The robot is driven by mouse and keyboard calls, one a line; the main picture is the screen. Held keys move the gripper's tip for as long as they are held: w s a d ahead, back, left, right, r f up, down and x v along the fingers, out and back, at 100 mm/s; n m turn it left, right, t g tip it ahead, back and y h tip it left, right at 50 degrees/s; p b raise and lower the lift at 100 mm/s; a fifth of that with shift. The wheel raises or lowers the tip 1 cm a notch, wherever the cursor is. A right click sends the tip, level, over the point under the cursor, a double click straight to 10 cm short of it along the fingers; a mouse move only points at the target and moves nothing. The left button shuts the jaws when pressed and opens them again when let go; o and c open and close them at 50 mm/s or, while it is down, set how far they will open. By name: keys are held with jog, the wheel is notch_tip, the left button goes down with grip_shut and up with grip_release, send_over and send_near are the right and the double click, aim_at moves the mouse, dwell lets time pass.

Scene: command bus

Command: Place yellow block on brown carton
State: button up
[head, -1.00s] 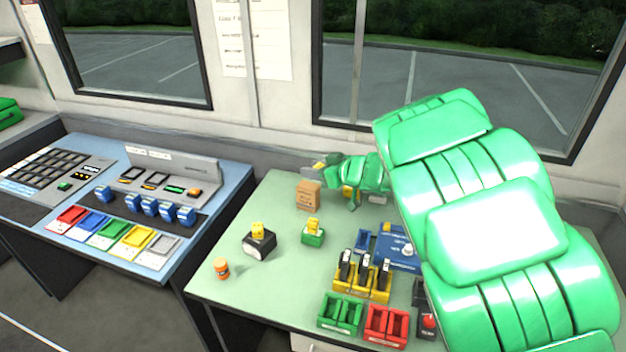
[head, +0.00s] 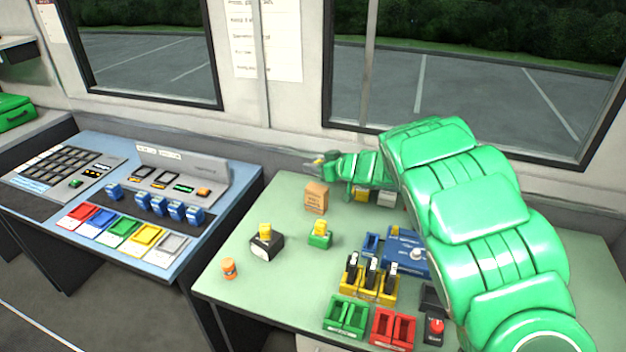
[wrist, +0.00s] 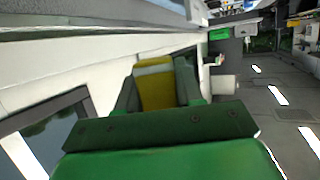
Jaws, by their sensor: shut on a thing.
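My gripper (head: 320,162) is at the end of my green arm, above and behind the brown carton (head: 316,197) in the head view. It is shut on a yellow block (wrist: 155,84), which fills the space between the dark fingers in the wrist view. The carton is not visible in the wrist view.
On the green table (head: 222,270) stand a black box (head: 267,248) and a green block (head: 320,240), each with a yellow piece on top. Coloured bins (head: 345,314) fill the front. The wall and window are close behind my gripper.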

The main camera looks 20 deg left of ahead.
send_over(313, 186)
jog(key=shift+w+f, duration=0.1)
jog(key=shift+f, duration=4.15)
jog(key=shift+f, duration=0.15)
jog(key=o, duration=1.1)
jog(key=shift+d+r, duration=0.1)
jog(key=shift+r, duration=0.1)
jog(key=shift+v, duration=5.9)
jog(key=shift+o, duration=0.6)
